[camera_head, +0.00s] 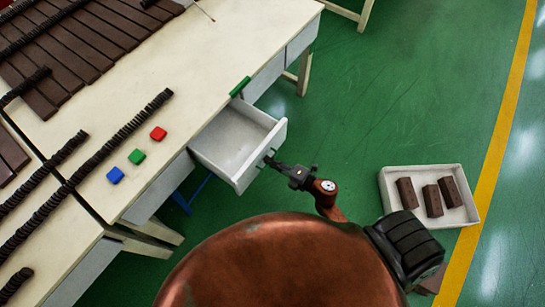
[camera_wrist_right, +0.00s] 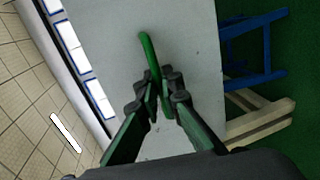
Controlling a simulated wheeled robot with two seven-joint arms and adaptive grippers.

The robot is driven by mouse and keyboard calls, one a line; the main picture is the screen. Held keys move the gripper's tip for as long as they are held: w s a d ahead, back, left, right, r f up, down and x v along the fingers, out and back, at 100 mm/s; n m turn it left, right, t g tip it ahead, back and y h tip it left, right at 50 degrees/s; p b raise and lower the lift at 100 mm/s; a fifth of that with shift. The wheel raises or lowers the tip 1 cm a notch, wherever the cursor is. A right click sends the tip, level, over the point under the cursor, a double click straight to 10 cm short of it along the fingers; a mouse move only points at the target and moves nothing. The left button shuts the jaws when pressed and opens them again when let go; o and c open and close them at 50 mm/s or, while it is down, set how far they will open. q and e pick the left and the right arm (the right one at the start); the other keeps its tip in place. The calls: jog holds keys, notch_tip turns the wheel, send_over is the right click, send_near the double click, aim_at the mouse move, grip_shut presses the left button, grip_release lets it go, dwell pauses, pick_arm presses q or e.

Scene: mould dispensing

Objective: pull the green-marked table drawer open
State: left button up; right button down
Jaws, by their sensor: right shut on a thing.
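The table drawer (camera_head: 235,135) stands pulled out from the white table (camera_head: 205,75), and its inside looks empty. A green marker (camera_head: 240,86) sits on the table edge above it. My right gripper (camera_head: 271,161) is at the drawer's front face. In the right wrist view, the fingers of my right gripper (camera_wrist_right: 162,95) are shut on the green drawer handle (camera_wrist_right: 147,47), which stands out from the pale drawer front (camera_wrist_right: 190,45). The fingers hide part of the handle. My left gripper is not in view.
A white tray (camera_head: 388,192) with brown blocks stands on the right. Green floor is clear between the drawer and the tray.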

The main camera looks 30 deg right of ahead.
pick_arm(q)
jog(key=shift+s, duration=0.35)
pick_arm(e)
jog(key=c, duration=2.4)
grip_release()
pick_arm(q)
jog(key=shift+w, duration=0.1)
pick_arm(e)
jog(key=shift+s+d, duration=0.1)
jog(key=shift+s, duration=0.05)
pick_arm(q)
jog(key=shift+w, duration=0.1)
pick_arm(e)
jog(key=v, duration=1.1)
jog(key=shift+s+d, duration=0.2)
jog(key=shift+s, duration=0.1)
